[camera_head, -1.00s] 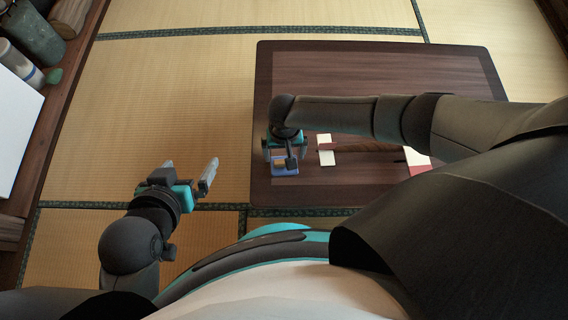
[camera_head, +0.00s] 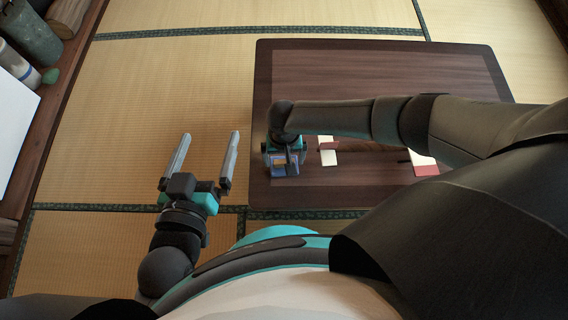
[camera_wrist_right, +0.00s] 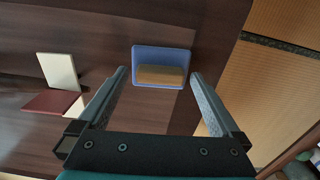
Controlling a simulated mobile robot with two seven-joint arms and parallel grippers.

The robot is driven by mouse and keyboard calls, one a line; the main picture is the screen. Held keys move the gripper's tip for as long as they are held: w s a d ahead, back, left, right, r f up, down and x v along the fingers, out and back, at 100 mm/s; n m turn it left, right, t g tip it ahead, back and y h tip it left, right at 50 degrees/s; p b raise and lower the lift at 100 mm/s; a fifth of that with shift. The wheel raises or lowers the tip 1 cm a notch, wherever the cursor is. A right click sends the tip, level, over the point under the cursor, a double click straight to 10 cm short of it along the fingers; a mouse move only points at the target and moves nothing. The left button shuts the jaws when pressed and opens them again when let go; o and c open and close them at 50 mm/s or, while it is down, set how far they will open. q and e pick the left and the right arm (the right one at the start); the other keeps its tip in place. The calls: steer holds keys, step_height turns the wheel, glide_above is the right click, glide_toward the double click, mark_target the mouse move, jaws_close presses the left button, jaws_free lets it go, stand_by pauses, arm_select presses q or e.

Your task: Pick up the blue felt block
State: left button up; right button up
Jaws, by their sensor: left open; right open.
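The blue felt block (camera_wrist_right: 161,51) lies on the dark wooden table, with a tan wooden piece on its upper side. In the right wrist view it sits between and slightly beyond my right gripper's fingertips (camera_wrist_right: 158,75). The fingers are spread on either side of it, with gaps to both. In the head view the block (camera_head: 279,171) is partly hidden by my right gripper (camera_head: 281,170), which is open above it at the table's left edge. My left gripper (camera_head: 211,134) is open and empty, left of the table over the tatami.
The table (camera_head: 380,65) has a clear far half. White and dark-red pieces lie right of my right gripper (camera_head: 328,157) and further right (camera_head: 424,165), partly behind my right arm. A shelf with containers (camera_head: 32,40) stands at the far left.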

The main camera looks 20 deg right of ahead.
arm_select(q)
steer(key=shift+r, duration=0.1)
arm_select(e)
steer(key=c, duration=1.3)
steer(key=shift+r, duration=0.15)
steer(key=shift+r+p, duration=0.65)
steer(key=shift+r, duration=0.05)
steer(key=shift+r+p, duration=0.6)
steer(key=shift+r, duration=0.2)
arm_select(q)
steer(key=s+a+f+g+y+p, duration=0.2)
steer(key=s+a+g+y+p, duration=0.25)
steer(key=a+g, duration=0.5)
arm_select(e)
step_height(320, 180, up, 5)
step_height(320, 180, up, 10)
steer(key=p, duration=0.5)
glide_above(284, 161)
arm_select(q)
steer(key=s+f+g, duration=0.1)
steer(key=s+f, duration=0.1)
steer(key=f, duration=0.5)
steer(key=s+a+f+g+p, duration=0.1)
steer(key=s+f, duration=0.2)
steer(key=f, duration=0.4)
steer(key=shift+a+f+y, duration=0.2)
steer(key=shift+a+y, duration=0.1)
steer(key=shift+y, duration=0.05)
arm_select(e)
steer(key=shift+r, duration=0.85)
